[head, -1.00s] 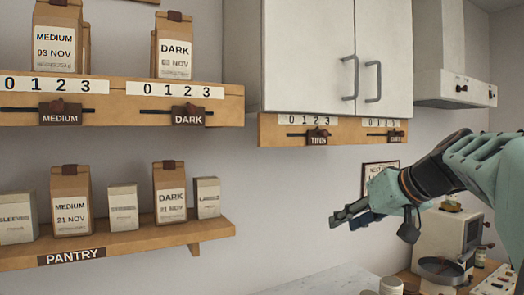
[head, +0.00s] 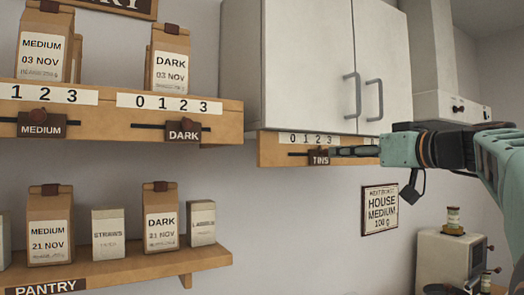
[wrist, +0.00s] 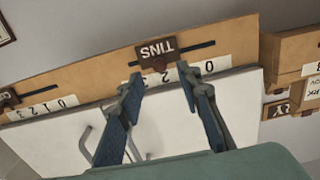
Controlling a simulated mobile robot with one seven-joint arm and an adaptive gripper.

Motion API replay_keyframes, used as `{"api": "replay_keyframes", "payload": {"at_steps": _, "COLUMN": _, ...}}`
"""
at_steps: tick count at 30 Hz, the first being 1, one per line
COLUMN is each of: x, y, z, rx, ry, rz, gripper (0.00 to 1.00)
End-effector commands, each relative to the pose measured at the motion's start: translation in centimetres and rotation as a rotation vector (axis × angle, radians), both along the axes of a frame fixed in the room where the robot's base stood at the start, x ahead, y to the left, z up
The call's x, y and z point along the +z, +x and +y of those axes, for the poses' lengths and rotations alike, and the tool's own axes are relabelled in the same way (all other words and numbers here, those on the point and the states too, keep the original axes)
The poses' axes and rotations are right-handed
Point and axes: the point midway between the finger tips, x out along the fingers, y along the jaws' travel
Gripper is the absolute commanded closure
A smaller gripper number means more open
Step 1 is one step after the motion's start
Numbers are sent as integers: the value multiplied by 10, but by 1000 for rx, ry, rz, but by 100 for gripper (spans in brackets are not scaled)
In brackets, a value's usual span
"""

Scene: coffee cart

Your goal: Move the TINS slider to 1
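The TINS slider (head: 320,158) is a dark brown tag with a reddish knob on a slot in the wooden rail (head: 270,150) under the white cabinet. It stands at about 2 on the white 0 to 3 scale (head: 300,139). In the wrist view the slider (wrist: 156,50) appears upside down, with its knob toward the fingers. My gripper (head: 338,152) is at the rail, just right of the tag in the head view. In the wrist view my gripper (wrist: 161,78) is open, its fingertips on either side of the knob; contact cannot be told.
Another slider (wrist: 8,98) sits on the same rail, hidden behind my gripper in the head view. The cabinet (head: 300,70) with door handles is directly above. MEDIUM (head: 41,125) and DARK (head: 184,131) sliders are on the left shelf. A sign (head: 380,210) hangs below my arm.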

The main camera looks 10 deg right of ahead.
Motion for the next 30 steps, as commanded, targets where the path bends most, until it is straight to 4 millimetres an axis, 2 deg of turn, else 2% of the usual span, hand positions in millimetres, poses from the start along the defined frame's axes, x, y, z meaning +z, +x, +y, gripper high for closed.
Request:
{"api": "replay_keyframes", "payload": {"at_steps": 3, "x": 2, "y": 19, "z": 9, "rx": 2, "ry": 0, "rz": 1, "gripper": 68}}
{"api": "replay_keyframes", "payload": {"at_steps": 7, "x": 1, "y": 32, "z": 14, "rx": 1, "ry": 0, "rz": 1, "gripper": 68}}
{"api": "replay_keyframes", "payload": {"at_steps": 19, "x": 0, "y": 39, "z": 16, "rx": -1, "ry": 0, "rz": 1, "gripper": 68}}
{"api": "replay_keyframes", "payload": {"at_steps": 27, "x": 0, "y": 39, "z": 16, "rx": -1, "ry": 0, "rz": 1, "gripper": 97}}
{"api": "replay_keyframes", "payload": {"at_steps": 30, "x": 0, "y": 39, "z": 16, "rx": -1, "ry": 0, "rz": 1, "gripper": 100}}
